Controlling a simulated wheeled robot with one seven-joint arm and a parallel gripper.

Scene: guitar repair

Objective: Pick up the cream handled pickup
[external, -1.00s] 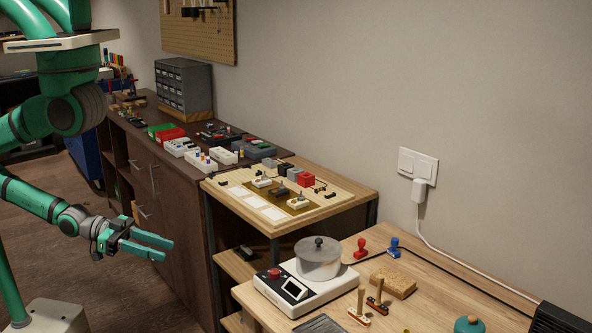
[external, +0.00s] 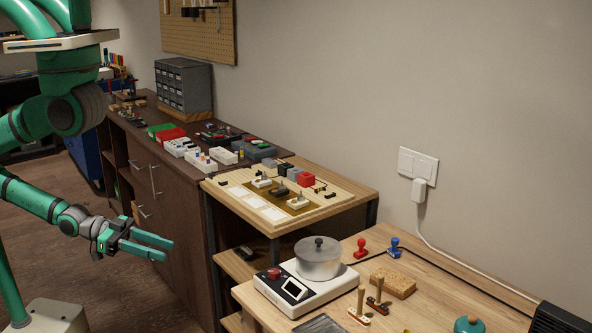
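Small cream pieces with upright handles stand on the brown mat of the light wooden board (external: 341,196). One cream handled pickup (external: 262,182) is toward the back left and another cream one (external: 298,203) is nearer the front right. A black handled piece (external: 279,190) stands between them. Their fine detail is too small to tell. My gripper (external: 168,250) is open and empty, with its two green fingers apart. It is in the air to the left of the board, in front of the dark cabinet, and touches none of the pieces.
Grey, black and red blocks (external: 306,179) line the board's back edge. White pads (external: 258,201) lie at its front left. A lower wooden table (external: 419,287) holds a white device with a lidded pot (external: 319,259), stamps and a cork block (external: 389,284).

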